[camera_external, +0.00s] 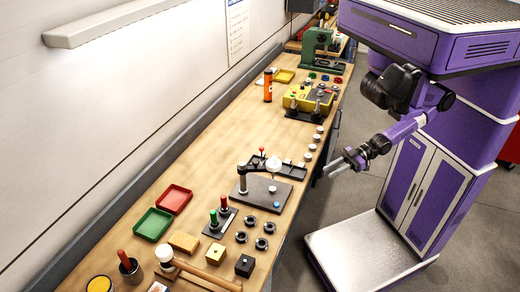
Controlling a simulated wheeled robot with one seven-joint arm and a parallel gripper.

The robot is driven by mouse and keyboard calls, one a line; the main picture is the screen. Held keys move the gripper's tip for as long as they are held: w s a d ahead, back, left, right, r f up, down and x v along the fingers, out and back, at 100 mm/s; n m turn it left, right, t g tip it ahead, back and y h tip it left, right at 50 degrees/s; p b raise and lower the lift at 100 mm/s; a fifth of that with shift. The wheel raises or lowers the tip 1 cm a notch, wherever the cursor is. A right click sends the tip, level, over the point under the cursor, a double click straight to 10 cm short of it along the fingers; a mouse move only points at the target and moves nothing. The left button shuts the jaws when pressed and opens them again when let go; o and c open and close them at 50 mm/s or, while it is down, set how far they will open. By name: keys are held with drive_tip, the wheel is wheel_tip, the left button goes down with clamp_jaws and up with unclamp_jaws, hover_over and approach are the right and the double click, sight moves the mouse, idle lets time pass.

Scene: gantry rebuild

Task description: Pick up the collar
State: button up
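Several small dark ring-shaped pieces, which look like collars, lie on the wooden bench near its front edge; one collar (269,228) is at the right of this group. They sit in front of a dark plate with a post. Which one the task means, I cannot tell. My gripper (334,169) is off the bench's front edge, in the air, to the upper right of the rings and well apart from them. Its two light fingers point left toward the bench and look spread, with nothing between them.
The dark fixture plate (250,196) with a post and arm stands behind the rings. Red- and green-topped tools (219,219), a wooden-handled mallet (205,274) and small blocks lie left and in front. Red (174,199) and green (153,224) trays sit near the wall.

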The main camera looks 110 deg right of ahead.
drive_tip(key=o, duration=0.7)
drive_tip(key=shift+o, duration=0.2)
drive_tip(key=shift+a, duration=0.1)
